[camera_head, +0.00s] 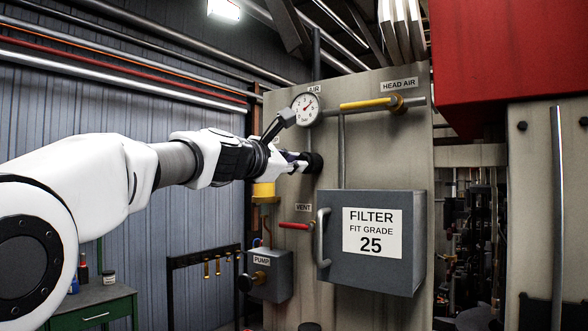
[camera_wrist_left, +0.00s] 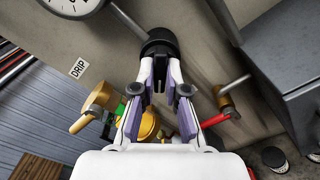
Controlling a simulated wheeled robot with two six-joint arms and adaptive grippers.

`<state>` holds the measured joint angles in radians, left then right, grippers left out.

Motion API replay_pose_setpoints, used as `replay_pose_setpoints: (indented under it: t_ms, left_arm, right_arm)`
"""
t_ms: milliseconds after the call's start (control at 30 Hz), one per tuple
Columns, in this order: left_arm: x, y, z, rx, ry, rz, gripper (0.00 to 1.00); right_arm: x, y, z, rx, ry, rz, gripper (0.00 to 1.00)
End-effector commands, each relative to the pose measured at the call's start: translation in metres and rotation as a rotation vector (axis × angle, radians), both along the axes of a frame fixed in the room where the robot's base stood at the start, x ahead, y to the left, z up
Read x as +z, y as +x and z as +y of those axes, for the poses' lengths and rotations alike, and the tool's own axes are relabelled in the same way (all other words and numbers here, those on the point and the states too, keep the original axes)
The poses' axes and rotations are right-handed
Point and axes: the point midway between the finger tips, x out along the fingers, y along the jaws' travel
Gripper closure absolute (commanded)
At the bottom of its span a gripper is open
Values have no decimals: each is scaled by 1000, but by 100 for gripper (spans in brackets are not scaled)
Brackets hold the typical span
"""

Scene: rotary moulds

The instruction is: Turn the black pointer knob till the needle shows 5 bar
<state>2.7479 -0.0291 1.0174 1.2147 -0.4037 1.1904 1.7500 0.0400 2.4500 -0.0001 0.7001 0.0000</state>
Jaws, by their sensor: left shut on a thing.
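The black pointer knob (camera_head: 315,163) sits on the beige panel below the round white gauge (camera_head: 306,108). The gauge has a red needle pointing to the upper right; its numbers are too small to read. My left gripper (camera_head: 302,162) reaches in from the left and is shut on the knob. In the left wrist view the knob (camera_wrist_left: 160,40) is dark and round, with the left gripper's fingertips (camera_wrist_left: 161,68) at its near side. There only the lower edge of the gauge (camera_wrist_left: 72,5) shows. The knob's pointer mark cannot be made out. My right gripper is not in view.
A yellow-handled valve (camera_head: 370,103) is right of the gauge. A red vent handle (camera_head: 296,226) and a grey filter box (camera_head: 410,245) with a bar handle lie below. A grey pump box (camera_head: 270,284) is lower left. A yellow cup-like part (camera_wrist_left: 147,127) is beneath the gripper.

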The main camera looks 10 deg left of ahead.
Motion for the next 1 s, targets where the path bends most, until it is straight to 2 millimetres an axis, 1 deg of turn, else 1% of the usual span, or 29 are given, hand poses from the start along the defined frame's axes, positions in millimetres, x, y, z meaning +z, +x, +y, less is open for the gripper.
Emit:
replay_pose_setpoints:
  t_ms: [33,300,767,800,867,1000]
  left_arm:
    - [-3,0,0,-2,23,-7,100]
    - [-3,0,-1,-2,110,-41,100]
    - [-2,1,-1,-3,126,-47,100]
    - [-2,1,-1,-3,125,-46,84]
    - [-2,1,-1,-2,125,-46,63]
    - [-2,0,-1,-1,124,-48,62]
  right_arm:
    - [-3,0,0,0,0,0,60]
    - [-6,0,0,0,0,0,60]
    - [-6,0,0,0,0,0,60]
    - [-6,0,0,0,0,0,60]
    - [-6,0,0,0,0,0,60]
    - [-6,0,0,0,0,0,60]
